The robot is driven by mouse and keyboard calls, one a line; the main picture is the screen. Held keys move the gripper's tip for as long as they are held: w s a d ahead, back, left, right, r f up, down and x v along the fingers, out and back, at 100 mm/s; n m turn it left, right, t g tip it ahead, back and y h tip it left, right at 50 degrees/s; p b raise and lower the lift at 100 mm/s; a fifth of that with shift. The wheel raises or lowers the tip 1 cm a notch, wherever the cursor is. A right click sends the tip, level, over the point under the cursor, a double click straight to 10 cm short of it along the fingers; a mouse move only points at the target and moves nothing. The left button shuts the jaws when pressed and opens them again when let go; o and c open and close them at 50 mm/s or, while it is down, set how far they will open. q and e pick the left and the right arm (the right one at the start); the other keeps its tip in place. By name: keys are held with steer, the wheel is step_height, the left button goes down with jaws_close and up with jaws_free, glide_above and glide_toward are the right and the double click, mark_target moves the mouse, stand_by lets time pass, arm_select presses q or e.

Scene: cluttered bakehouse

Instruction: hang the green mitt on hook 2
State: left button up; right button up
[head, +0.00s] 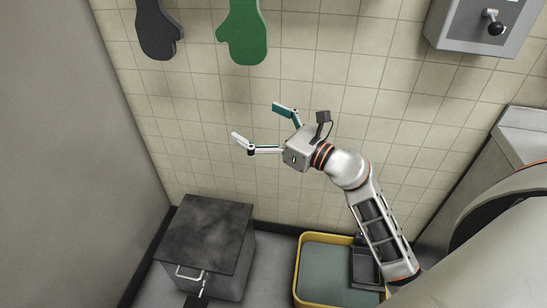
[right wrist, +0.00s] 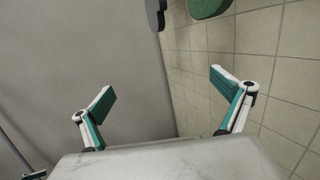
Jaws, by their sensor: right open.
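The green mitt (head: 243,32) hangs against the tiled wall at the top of the head view. Its upper end is cut off by the frame, so the hook it hangs from is hidden. Its lower end also shows at the top of the right wrist view (right wrist: 208,6). My right gripper (head: 258,121) is open and empty, below the mitt and apart from it. Its two fingers stand wide apart in the right wrist view (right wrist: 160,88). No hook or hook number is visible. My left gripper is not in view.
A dark grey mitt (head: 157,30) hangs left of the green one. A grey wall box with a black knob (head: 474,24) is at the upper right. A dark-topped box (head: 205,236) and a yellow-rimmed tray (head: 299,270) stand on the floor. A plain grey wall closes the left side.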

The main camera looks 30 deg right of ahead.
steer(key=s+a+f+m+g+y+p, duration=0.1)
steer(key=s+a+f+m+g+y, duration=0.25)
steer(key=s, duration=0.65)
steer(key=s+d+f+m+t+h, duration=0.2)
steer(key=f+m+h, duration=0.2)
steer(key=f+m, duration=0.7)
steer(key=s+d+f+m+t+h, duration=0.1)
steer(key=d+f+m+h, duration=0.35)
steer(key=m, duration=0.95)
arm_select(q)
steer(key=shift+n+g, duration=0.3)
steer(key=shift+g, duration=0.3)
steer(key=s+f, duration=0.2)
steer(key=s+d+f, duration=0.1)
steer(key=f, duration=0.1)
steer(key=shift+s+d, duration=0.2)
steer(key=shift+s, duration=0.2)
arm_select(e)
steer(key=s+a+f+m+g, duration=0.3)
steer(key=s+f, duration=0.3)
steer(key=f, duration=0.2)
steer(key=s+a+f+m+g+h, duration=0.1)
steer(key=s+a+f+m+g, duration=0.2)
steer(key=f, duration=0.6)
steer(key=s+m, duration=0.2)
steer(key=shift+s+a+f+m, duration=0.2)
steer(key=shift+s+f+m, duration=0.05)
steer(key=shift+s+m, duration=0.1)
